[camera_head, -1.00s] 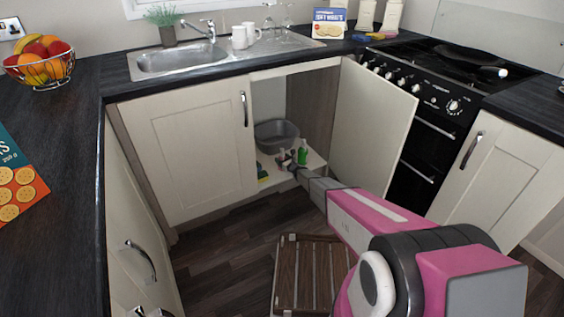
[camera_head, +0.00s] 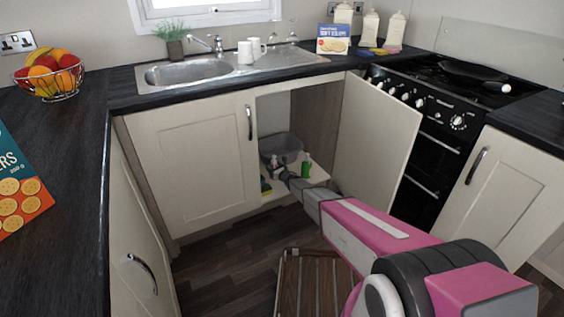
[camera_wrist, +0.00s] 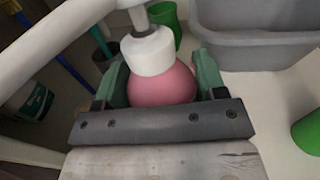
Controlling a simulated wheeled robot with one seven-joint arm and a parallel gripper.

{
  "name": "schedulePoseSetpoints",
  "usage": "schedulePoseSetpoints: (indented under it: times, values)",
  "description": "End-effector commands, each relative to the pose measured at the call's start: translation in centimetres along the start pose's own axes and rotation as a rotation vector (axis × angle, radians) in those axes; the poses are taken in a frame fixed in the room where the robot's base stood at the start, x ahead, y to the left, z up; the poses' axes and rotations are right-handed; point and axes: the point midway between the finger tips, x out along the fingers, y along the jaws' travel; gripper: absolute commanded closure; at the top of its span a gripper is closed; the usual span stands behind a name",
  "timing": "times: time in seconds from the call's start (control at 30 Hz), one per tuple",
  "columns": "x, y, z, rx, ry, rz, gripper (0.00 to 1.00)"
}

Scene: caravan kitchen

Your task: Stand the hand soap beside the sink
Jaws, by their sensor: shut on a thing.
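The hand soap is a pink round bottle (camera_wrist: 170,88) with a white pump head (camera_wrist: 150,50), seen upright from above in the wrist view. My gripper (camera_wrist: 160,80) is shut on it, with a green finger on each side. In the head view my gripper (camera_head: 277,170) is inside the open cupboard under the counter, and the soap is too small there to make out clearly. The steel sink (camera_head: 187,73) is set in the dark worktop above, at the back left. The bottle's base is hidden, so I cannot tell whether it touches the cupboard floor.
The open door (camera_head: 378,150) stands to the right.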

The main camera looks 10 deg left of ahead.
Motion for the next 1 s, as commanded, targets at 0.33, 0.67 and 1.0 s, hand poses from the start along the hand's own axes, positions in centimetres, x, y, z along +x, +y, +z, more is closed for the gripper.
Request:
schedulePoseSetpoints:
  times: [0.33, 0.67, 1.0]
  values:
    - [-3.2, -0.5, 4.8, 0.0, -0.002, 0.006, 0.68]
    - [-13.7, -5.0, 16.9, -0.003, -0.002, 0.044, 0.68]
    - [-26.4, -7.0, 28.4, -0.001, -0.002, 0.101, 0.68]
